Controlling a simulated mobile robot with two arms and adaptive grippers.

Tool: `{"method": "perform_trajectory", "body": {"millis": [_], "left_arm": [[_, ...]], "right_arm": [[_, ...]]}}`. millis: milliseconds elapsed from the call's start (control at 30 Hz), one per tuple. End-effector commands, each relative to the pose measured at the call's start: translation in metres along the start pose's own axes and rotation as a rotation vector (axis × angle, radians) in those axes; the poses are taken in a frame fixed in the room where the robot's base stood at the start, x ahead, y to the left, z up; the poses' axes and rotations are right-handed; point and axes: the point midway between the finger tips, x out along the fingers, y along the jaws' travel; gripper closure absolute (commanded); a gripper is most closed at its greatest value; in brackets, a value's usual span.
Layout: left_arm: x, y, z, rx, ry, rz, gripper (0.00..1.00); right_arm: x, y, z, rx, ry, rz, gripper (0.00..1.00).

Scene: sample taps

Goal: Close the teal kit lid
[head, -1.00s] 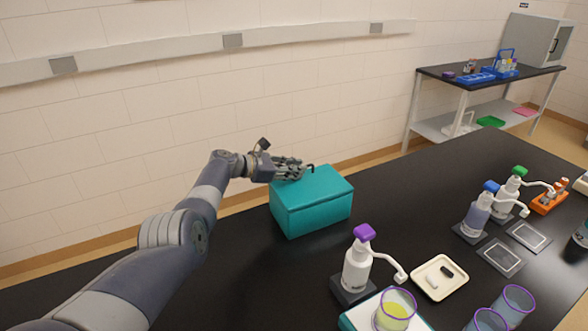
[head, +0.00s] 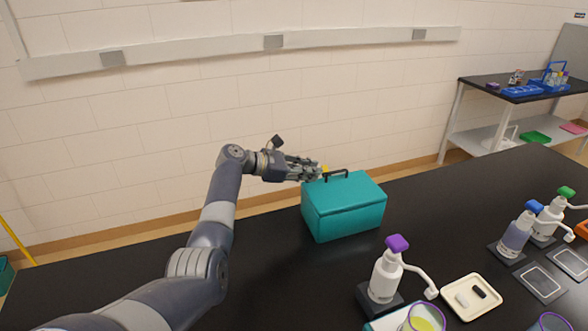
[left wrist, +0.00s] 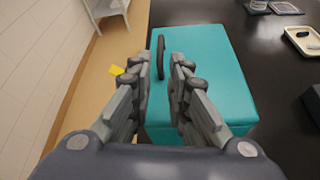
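The teal kit (head: 350,221) stands on the black bench in the head view. Its teal lid (head: 355,189) lies flat on the body, with a thin seam and no visible gap at the front. A black handle (head: 337,174) stands up on the lid's far side. My left gripper (head: 316,172) is at the lid's rear left corner, near the handle. In the left wrist view its fingers (left wrist: 164,65) are apart, with the handle showing beyond the gap between them and nothing held. Whether they touch the lid is unclear. My right gripper is out of view.
A purple-topped dispenser (head: 388,272) and a cream tray (head: 471,297) stand in front of the kit to the right.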

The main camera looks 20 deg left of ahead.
Motion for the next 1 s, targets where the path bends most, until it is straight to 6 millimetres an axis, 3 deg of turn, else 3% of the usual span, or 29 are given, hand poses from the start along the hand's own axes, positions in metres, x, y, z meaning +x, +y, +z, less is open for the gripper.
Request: {"method": "perform_trajectory", "body": {"millis": [200,400,1000], "left_arm": [[-0.031,0.000,-0.001,0.001,0.001,0.001,0.83],[-0.048,0.000,-0.001,0.000,0.001,0.000,0.83],[-0.050,0.000,-0.001,-0.001,0.000,-0.001,0.83]], "right_arm": [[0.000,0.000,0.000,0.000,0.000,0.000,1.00],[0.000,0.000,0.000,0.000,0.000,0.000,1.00],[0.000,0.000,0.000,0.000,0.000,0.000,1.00]]}}
